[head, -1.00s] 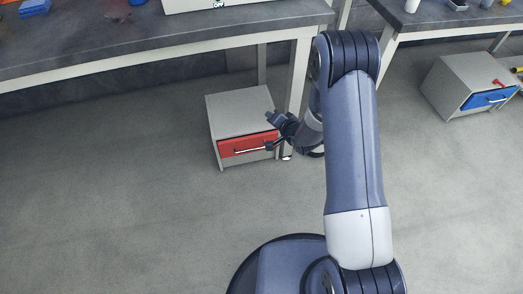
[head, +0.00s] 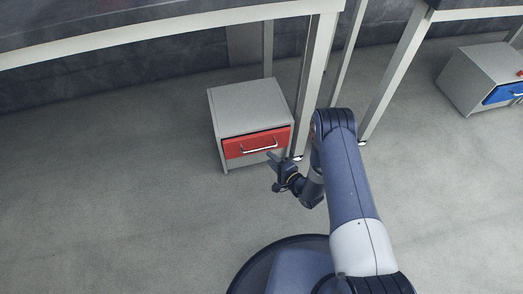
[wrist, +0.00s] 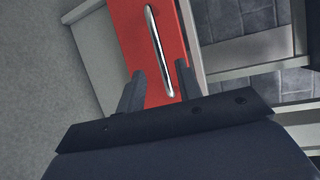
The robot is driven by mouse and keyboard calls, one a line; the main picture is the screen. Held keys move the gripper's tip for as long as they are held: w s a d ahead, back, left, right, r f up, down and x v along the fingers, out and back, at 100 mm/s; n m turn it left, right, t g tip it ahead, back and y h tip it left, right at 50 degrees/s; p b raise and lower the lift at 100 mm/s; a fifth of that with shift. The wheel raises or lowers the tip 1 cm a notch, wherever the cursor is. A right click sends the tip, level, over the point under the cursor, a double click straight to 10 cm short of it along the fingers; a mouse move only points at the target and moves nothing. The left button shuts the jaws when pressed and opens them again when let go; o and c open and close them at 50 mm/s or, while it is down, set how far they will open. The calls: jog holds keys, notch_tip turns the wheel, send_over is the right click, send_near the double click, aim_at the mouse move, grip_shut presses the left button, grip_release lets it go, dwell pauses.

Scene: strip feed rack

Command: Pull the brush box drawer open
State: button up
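A grey box (head: 250,100) with a red drawer front (head: 236,148) stands on the floor beside a table leg. The drawer looks shut. Its silver bar handle (head: 259,149) also shows in the wrist view (wrist: 153,35). No label tells me whether this is the brush box. My gripper (head: 273,167) is in front of the drawer, by the handle's right end. In the wrist view, the two fingers are apart, with the handle's near end between them in the picture (wrist: 160,85). I cannot tell whether they touch the handle; they are not closed on it.
A second grey box with a blue drawer (head: 503,94) stands at the far right. A table leg (head: 316,80) rises just right of the red-drawer box, close to my arm. Another table (head: 470,13) is at the upper right. The floor (head: 130,200) at left is clear.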

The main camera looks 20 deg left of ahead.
aim_at(260, 149)
jog(key=b+x, duration=0.2)
jog(key=x, duration=0.6)
grip_shut()
dwell(0.5)
